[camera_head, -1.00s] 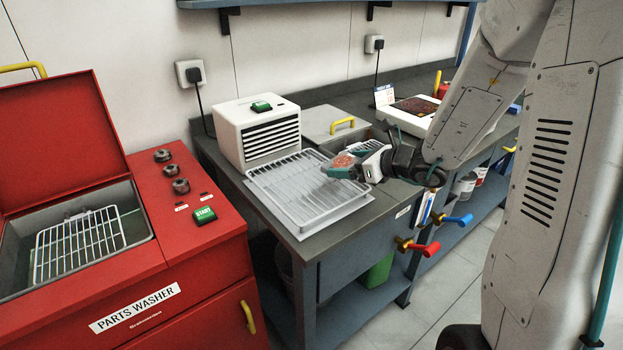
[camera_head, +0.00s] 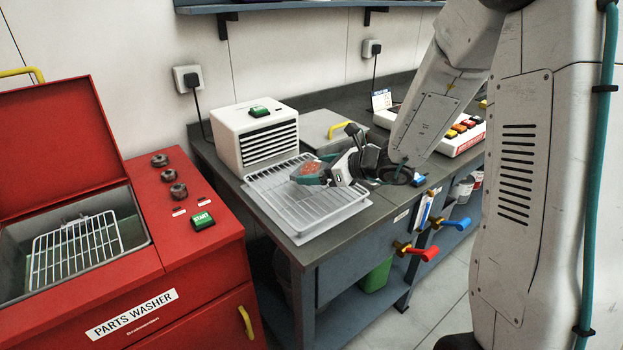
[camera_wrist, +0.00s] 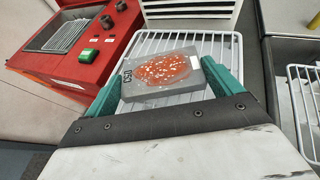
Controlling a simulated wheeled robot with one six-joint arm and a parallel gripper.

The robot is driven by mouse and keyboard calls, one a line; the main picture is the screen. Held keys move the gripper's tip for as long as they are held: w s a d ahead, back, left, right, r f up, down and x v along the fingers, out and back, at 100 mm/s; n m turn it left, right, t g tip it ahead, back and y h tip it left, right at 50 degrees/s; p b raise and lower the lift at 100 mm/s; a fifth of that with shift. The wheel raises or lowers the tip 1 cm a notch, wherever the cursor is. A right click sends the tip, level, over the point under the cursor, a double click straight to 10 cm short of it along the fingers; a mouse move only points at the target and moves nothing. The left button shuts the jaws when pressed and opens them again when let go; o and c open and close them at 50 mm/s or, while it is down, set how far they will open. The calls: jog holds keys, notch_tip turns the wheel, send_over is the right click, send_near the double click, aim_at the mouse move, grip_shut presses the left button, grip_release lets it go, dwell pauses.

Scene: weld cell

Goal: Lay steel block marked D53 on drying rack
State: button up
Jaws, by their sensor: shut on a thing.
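My gripper (camera_head: 312,176) is shut on a grey steel block (camera_head: 309,169) with a reddish, speckled patch on top. In the wrist view the block (camera_wrist: 190,84) sits between the two teal fingers, with a mark on its left end that looks like D53. The white wire drying rack (camera_head: 300,212) lies in a shallow tray on the bench. In the wrist view the rack (camera_wrist: 228,44) spreads under and beyond the block.
A white louvred unit (camera_head: 254,138) stands behind the rack. The red parts washer (camera_head: 130,270), lid open with a wire rack inside, stands at the left. A lidded bin with a yellow handle (camera_head: 340,128) is behind my gripper. Red and blue valve handles (camera_head: 424,252) stick out from the bench front.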

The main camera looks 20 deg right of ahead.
jog(key=shift+w+a, duration=0.5)
jog(key=shift+w, duration=0.2)
jog(key=shift+w+a+f, duration=0.1)
jog(key=shift+w+f, duration=0.05)
jog(key=shift+f, duration=0.75)
jog(key=shift+w+a+f, duration=0.1)
jog(key=shift+w+f, duration=0.05)
jog(key=shift+f, duration=0.75)
jog(key=shift+f, duration=0.1)
jog(key=o, duration=1.4)
jog(key=shift+f, duration=0.1)
jog(key=shift+o, duration=0.2)
